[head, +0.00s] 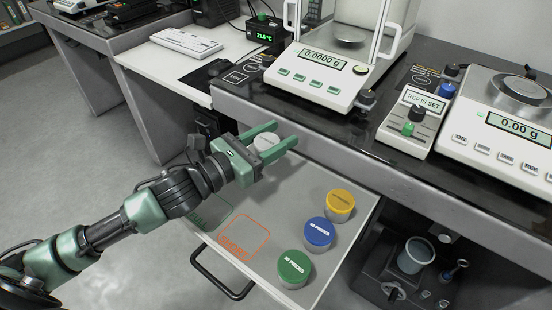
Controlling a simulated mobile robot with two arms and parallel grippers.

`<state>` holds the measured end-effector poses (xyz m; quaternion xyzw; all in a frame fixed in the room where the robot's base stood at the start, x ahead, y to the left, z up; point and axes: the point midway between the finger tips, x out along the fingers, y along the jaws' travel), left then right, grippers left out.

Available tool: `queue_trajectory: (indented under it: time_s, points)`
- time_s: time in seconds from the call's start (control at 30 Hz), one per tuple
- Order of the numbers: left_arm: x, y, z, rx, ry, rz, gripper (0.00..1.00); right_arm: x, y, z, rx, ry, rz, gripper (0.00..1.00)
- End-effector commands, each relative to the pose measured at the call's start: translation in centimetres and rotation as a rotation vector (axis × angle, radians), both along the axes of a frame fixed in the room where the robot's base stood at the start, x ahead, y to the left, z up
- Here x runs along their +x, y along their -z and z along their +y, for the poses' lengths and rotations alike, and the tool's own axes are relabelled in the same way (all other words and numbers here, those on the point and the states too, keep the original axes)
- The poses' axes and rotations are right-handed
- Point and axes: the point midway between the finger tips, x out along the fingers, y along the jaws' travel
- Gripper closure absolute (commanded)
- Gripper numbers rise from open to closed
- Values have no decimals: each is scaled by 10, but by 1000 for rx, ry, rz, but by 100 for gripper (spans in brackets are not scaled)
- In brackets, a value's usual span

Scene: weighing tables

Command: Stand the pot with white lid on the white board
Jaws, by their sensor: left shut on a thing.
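The pot with white lid (266,141) is between the fingers of my left gripper (284,134), which is shut on it. Only its pale lid shows clearly; its body is hidden by the fingers. It is over the back left part of a pulled-out pale drawer, and I cannot tell whether its bottom touches. A white board-like desk surface (150,66) with a keyboard lies at the upper left, apart from the pot. My right gripper is not in view.
The drawer (300,190) holds a yellow-lidded pot (340,203), a blue-lidded pot (319,234) and a green-lidded pot (294,268). Its orange outlined square (245,237) is empty. A balance (315,75) stands behind. A black drawer handle (220,275) sticks out in front.

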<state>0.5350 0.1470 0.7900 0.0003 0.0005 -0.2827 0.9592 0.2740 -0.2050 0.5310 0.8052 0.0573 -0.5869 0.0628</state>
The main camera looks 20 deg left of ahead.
Motion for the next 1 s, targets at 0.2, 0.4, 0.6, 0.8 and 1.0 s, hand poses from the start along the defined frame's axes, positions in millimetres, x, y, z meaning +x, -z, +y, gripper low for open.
queue_trajectory:
  time_s: [0.2,0.4,0.6,0.8,1.0]
  points:
    - [0,22,0,-3,-1,2,92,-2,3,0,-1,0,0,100]
    - [0,50,0,-3,-1,1,92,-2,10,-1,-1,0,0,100]
    - [0,52,0,-1,1,-2,92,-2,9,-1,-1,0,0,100]
    - [0,54,0,0,0,-1,92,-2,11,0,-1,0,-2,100]
    - [0,54,0,0,0,-1,30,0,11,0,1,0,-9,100]
